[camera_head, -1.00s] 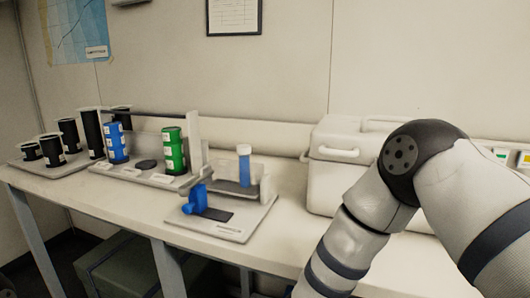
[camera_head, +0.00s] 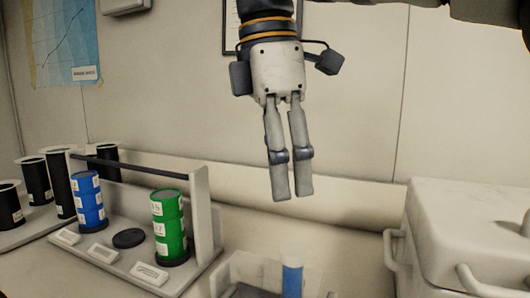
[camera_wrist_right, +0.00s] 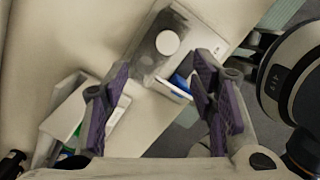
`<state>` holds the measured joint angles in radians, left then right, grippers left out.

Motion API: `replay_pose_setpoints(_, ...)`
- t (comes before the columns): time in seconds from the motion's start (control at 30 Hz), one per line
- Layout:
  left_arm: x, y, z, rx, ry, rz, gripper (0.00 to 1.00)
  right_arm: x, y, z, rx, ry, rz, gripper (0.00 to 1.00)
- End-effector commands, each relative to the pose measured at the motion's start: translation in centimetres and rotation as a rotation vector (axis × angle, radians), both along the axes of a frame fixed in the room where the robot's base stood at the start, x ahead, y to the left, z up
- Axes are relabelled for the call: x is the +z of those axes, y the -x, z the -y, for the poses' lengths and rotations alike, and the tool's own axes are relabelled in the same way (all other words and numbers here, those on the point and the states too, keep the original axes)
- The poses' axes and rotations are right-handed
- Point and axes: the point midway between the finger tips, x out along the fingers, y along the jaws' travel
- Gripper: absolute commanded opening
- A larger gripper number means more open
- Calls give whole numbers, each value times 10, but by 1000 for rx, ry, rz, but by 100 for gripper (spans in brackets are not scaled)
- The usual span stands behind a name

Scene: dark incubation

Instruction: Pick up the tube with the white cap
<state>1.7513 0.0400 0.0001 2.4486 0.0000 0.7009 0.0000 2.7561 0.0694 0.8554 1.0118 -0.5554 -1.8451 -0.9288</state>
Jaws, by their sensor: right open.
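The tube with the white cap (camera_head: 292,278) stands upright in a small clear holder at the bottom of the head view. Its body is blue with a pale top, and its lower end is cut off. In the right wrist view its round white cap (camera_wrist_right: 167,42) shows from above. My right gripper (camera_head: 292,193) points down above the tube, fingers apart and empty. In the right wrist view the open fingers (camera_wrist_right: 160,105) lie nearer the camera, with the cap beyond them. My left gripper is not in view.
A rack (camera_head: 127,272) at left holds a blue canister stack (camera_head: 88,200) and a green one (camera_head: 168,228). Black canisters (camera_head: 37,182) stand farther left. A white cooler box (camera_head: 465,235) is at right. A blue piece (camera_wrist_right: 180,82) lies near the tube in the wrist view.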

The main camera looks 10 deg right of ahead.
Motion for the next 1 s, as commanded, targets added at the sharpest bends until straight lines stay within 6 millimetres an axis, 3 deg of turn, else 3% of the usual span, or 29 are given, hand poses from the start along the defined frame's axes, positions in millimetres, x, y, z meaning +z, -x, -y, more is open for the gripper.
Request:
replay_pose_setpoints(0.17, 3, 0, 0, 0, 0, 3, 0, -12, 2, 3, 0, 2, 0, 52)
replay_pose_setpoints(0.4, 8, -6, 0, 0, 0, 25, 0, -70, 3, 9, 0, -1, 0, 52)
replay_pose_setpoints(0.6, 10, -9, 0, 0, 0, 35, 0, -107, 2, 13, -2, 0, 1, 52)
replay_pose_setpoints(0.77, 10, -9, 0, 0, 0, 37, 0, -118, 2, 15, -2, -1, 3, 52)
replay_pose_setpoints(1.0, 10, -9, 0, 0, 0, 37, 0, -119, 2, 15, -3, -1, 2, 50)
